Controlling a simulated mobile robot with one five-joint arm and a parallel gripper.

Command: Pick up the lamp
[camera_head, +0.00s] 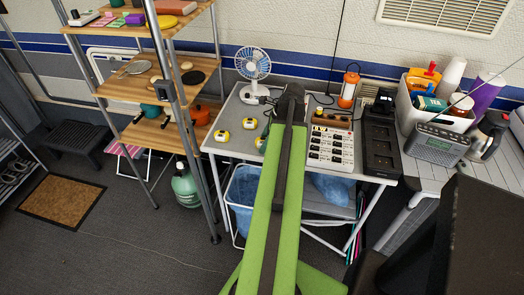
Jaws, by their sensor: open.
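An orange lamp (349,89), shaped like a lantern with a handle on top, stands upright at the back of the grey table (226,132). My green arm reaches from the bottom of the view up over the table. Its dark upper end is left of the lamp in the picture, apart from it. I cannot make out my gripper's fingertips; the arm seems to hide them. Nothing covers the lamp.
A white and blue fan (253,66) and several yellow items stand on the table left of my arm. A cream button panel (331,147) and a black tray (380,143) lie right of it. A grey radio (437,144) and white bin (411,111) stand farther right. Shelves (137,76) rise at left.

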